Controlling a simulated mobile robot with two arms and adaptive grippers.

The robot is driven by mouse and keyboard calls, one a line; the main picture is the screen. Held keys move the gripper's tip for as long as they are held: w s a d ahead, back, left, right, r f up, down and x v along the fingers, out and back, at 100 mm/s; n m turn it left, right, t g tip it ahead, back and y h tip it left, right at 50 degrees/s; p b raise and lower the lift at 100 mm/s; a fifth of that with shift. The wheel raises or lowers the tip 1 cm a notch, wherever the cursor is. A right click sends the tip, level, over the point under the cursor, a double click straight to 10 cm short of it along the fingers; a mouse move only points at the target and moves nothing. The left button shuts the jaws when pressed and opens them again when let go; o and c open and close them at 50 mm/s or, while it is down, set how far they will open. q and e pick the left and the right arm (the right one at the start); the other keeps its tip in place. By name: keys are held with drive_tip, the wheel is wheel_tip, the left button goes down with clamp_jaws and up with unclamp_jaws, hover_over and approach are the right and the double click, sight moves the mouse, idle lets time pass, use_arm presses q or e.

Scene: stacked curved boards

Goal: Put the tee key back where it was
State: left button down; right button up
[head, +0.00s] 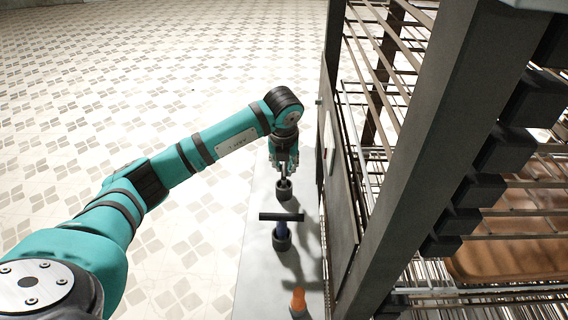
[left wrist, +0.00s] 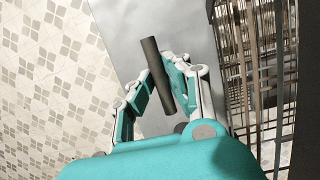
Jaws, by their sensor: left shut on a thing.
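My left gripper (head: 284,168) points down over the far end of a narrow grey surface (head: 258,205) in the head view. It is shut on a dark bar, which I take to be the tee key (left wrist: 152,58); the bar runs between the fingers in the left wrist view. Below the fingers is a black round holder (head: 285,194). Whether the key's lower end sits in this holder is hard to tell. Nearer to me, another T-shaped tool (head: 281,217) with a black crossbar and blue shaft stands in a second black holder (head: 281,242). My right gripper is not in view.
An orange-topped item (head: 298,300) stands at the near end of the grey surface. A metal rack (head: 425,160) with wire shelves rises close along the right side. A brown board (head: 510,245) lies inside it. Open patterned floor (head: 120,80) is to the left.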

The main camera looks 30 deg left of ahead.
use_arm(q)
drive_tip(key=c, duration=1.3)
unclamp_jaws()
drive_tip(key=shift+c, duration=0.2)
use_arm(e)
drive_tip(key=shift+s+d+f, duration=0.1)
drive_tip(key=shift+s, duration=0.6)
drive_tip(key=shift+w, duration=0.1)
use_arm(q)
drive_tip(key=shift+r, duration=0.25)
drive_tip(key=b+v, duration=0.2)
drive_tip(key=v, duration=0.9)
drive_tip(key=shift+r, duration=0.3)
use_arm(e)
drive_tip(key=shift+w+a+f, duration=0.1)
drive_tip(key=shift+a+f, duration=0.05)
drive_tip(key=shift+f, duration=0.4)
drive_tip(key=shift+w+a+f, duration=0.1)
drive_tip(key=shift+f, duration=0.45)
use_arm(q)
drive_tip(key=shift+s+d, duration=0.1)
